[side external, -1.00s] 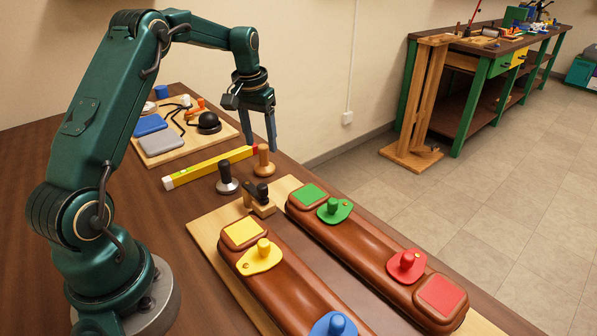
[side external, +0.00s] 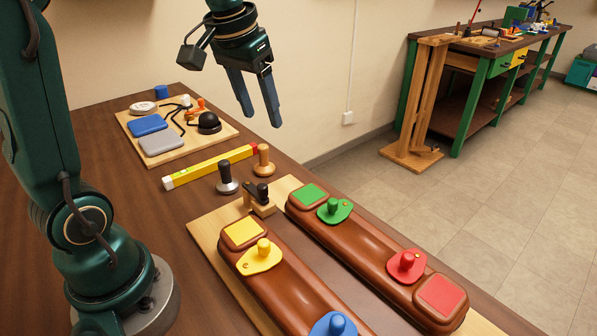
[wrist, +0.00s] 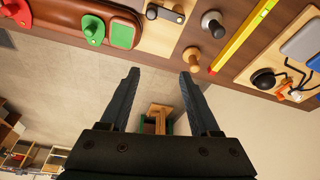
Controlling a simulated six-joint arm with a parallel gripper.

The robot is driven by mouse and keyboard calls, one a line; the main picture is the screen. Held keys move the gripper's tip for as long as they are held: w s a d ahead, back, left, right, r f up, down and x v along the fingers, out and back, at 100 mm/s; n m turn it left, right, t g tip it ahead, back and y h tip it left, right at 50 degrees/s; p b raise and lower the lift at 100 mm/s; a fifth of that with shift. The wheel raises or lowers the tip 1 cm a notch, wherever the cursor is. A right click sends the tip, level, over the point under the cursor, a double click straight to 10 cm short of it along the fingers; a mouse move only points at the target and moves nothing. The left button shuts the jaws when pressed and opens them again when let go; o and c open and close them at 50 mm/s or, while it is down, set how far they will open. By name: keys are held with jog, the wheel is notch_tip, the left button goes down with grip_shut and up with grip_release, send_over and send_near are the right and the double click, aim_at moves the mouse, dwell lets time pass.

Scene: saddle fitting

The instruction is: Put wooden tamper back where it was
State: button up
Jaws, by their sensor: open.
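The wooden tamper (side external: 263,161) stands upright on the dark table, beside the red end of the yellow level. It also shows in the wrist view (wrist: 193,57), near the table edge. A second tamper with a black handle and metal base (side external: 227,180) stands to its left. My gripper (side external: 262,117) is open and empty, raised in the air above the wooden tamper and apart from it. In the wrist view my gripper (wrist: 160,75) has its fingers spread with nothing between them.
A yellow level (side external: 210,166) lies behind the tampers. A wooden tray (side external: 150,158) with pads and cables is at the back. Brown saddle forms (side external: 375,245) with coloured pieces lie in front, near a small wooden clamp block (side external: 259,203). A workbench (side external: 490,70) stands apart.

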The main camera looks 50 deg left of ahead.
jog(key=s+d+f+m+t, duration=0.2)
jog(key=s+d+f, duration=0.2)
jog(key=s+d, duration=0.4)
jog(key=s, duration=0.5)
jog(key=shift+d+f+m+t+h, duration=0.15)
jog(key=shift+d+m+t+h, duration=0.15)
jog(key=shift+d+m+h, duration=0.1)
dwell(0.3)
